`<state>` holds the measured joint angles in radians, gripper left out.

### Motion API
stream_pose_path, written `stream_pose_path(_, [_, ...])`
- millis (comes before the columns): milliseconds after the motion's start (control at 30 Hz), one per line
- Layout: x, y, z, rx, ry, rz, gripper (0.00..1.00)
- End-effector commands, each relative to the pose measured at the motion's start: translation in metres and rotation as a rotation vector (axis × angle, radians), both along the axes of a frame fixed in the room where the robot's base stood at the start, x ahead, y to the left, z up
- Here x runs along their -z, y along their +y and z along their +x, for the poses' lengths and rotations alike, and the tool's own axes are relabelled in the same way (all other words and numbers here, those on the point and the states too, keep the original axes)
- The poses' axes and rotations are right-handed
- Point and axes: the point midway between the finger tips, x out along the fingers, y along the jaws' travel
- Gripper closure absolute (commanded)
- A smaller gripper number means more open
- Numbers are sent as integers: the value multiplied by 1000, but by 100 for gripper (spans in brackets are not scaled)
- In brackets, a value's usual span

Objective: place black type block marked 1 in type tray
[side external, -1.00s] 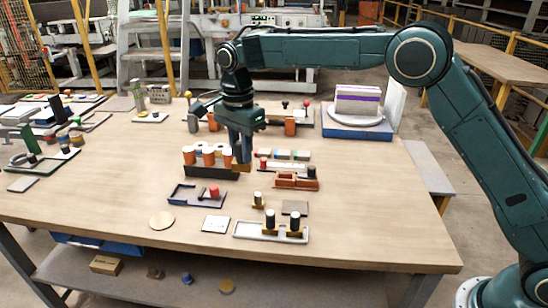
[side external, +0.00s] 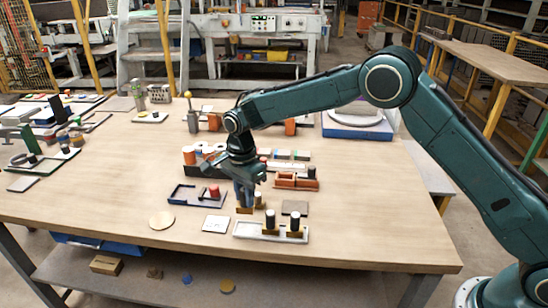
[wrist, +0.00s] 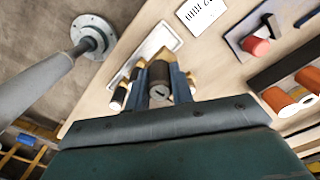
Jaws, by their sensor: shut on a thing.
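My gripper (side external: 244,200) points down just behind the left end of the pale type tray (side external: 245,234). It is shut on the black type block, whose dark round end with a pale stroke-like mark (wrist: 160,93) shows between the fingers in the wrist view. The block's brass foot (side external: 243,210) shows below the fingers, apparently above the tray; the exact gap is unclear. Two black-topped blocks with brass feet stand upright in the tray, one in the middle (side external: 270,219) and one at the right (side external: 295,221). The tray also shows in the wrist view (wrist: 165,35).
Another brass-footed block (side external: 258,199) stands behind the tray, close to the gripper's right. A white card (side external: 215,223) lies left of the tray and a dark square plate (side external: 294,207) behind it. A blue-edged holder (side external: 182,194) with a red cylinder (side external: 213,191) is at left.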

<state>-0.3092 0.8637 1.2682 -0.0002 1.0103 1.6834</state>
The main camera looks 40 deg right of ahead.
Motion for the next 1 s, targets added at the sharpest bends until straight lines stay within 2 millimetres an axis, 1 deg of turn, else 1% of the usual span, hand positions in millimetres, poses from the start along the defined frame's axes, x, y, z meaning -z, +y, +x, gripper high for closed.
stream_pose_path(33, [8,0,0,0,1,0,100])
stream_pose_path(133, [18,0,0,0,0,0,100])
stream_pose_path(233, [23,0,0,0,-1,0,100])
stream_pose_path(467, [26,0,0,0,-1,0,100])
stream_pose_path(567, [33,0,0,0,1,0,100])
stream_pose_path(800, [60,0,0,0,0,0,100])
stream_pose_path(900, [66,0,0,0,-1,0,100])
stream_pose_path(1000, [67,0,0,0,-2,0,100])
